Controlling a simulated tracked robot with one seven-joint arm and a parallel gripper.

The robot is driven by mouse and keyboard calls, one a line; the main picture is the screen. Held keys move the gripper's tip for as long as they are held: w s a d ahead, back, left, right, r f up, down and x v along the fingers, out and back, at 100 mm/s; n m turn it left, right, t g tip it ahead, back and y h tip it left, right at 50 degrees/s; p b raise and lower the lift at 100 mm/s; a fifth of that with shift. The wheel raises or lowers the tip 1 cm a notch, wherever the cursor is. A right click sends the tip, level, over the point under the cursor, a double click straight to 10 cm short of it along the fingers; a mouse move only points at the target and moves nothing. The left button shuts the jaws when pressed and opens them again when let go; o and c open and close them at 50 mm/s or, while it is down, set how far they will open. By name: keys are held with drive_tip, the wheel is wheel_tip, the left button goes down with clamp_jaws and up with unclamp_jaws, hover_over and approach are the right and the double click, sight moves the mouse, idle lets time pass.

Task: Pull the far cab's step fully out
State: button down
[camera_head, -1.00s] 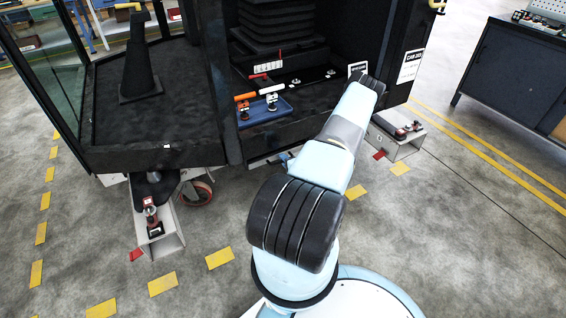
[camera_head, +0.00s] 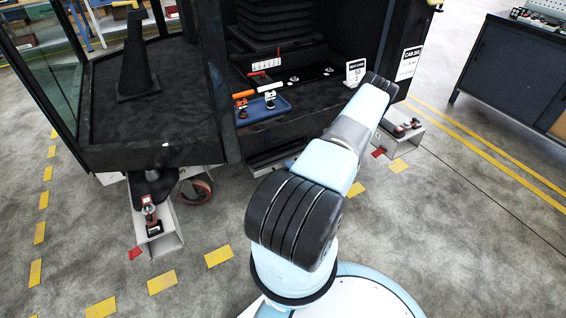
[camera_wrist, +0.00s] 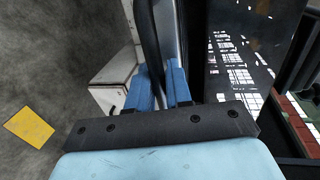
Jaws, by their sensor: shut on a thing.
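The cab (camera_head: 150,155) stands across the top of the head view, with a dark ribbed piece like a step (camera_head: 270,157) low under its front edge. My arm covers part of this area, and my gripper is hidden in the head view. In the wrist view my gripper (camera_wrist: 158,88) has its two blue fingers closed around a long black bar (camera_wrist: 148,45). A grey metal strip runs beside the bar. I cannot tell from the wrist view how the bar joins the step.
White box-section feet (camera_head: 158,235) and (camera_head: 400,140) stick out at floor level, left and right. A blue tray (camera_head: 262,112) with tools sits in the cab. A dark cabinet (camera_head: 510,75) stands at the right.

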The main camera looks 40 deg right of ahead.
drive_tip(key=f+v, duration=0.3)
drive_tip(key=v, duration=1.2)
drive_tip(key=shift+s+f, duration=0.2)
drive_tip(key=shift+s, duration=0.15)
drive_tip(key=c, duration=1.3)
unclamp_jaws()
drive_tip(key=shift+o, duration=0.4)
drive_tip(key=v, duration=1.3)
drive_tip(key=shift+s, duration=0.35)
drive_tip(key=shift+a+r, duration=0.1)
